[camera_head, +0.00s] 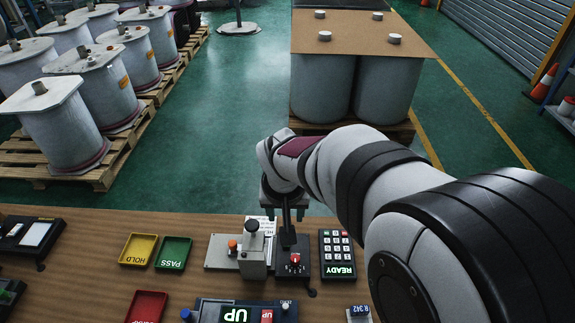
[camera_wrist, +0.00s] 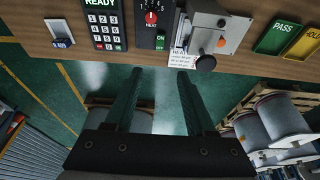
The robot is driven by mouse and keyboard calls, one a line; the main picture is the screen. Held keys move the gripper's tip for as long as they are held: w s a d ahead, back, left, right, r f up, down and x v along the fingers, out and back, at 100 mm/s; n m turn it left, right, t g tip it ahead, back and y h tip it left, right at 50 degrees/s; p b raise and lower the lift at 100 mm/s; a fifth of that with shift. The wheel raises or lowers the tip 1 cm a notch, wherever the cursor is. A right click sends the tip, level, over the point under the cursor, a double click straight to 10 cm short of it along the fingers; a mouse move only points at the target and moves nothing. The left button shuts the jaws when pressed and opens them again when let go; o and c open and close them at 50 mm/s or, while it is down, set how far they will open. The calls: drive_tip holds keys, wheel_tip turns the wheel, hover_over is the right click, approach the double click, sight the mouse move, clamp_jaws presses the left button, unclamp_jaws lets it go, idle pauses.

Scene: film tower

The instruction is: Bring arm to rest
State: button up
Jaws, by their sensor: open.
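My gripper (camera_head: 285,213) hangs at the far edge of the wooden bench (camera_head: 100,290), just behind the small black HEAT unit with a red knob (camera_head: 295,260). In the wrist view my gripper (camera_wrist: 160,76) shows two dark fingers spread apart with nothing between them. The fingertips point towards the bench edge, near the HEAT unit (camera_wrist: 152,20) and a grey device with a black knob (camera_wrist: 212,35). My arm reaches in from the right and covers the right part of the bench.
A READY keypad (camera_head: 338,255) stands right of the HEAT unit. Yellow HOLD (camera_head: 138,249), green PASS (camera_head: 173,253) and red (camera_head: 146,307) trays lie left. An UP display (camera_head: 240,313) is in front. Large drums (camera_head: 320,85) stand on pallets beyond the bench, with green floor between.

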drive_tip(key=s+d+r+m+g+y, duration=0.1)
drive_tip(key=s+d, duration=0.3)
drive_tip(key=s, duration=0.8)
drive_tip(key=s+d+r+m+g, duration=0.2)
drive_tip(key=s+d+m, duration=0.2)
drive_tip(key=s, duration=0.9)
drive_tip(key=shift+r+m+g+y, duration=0.15)
drive_tip(key=shift+m+g+y, duration=0.15)
drive_tip(key=shift+y, duration=0.1)
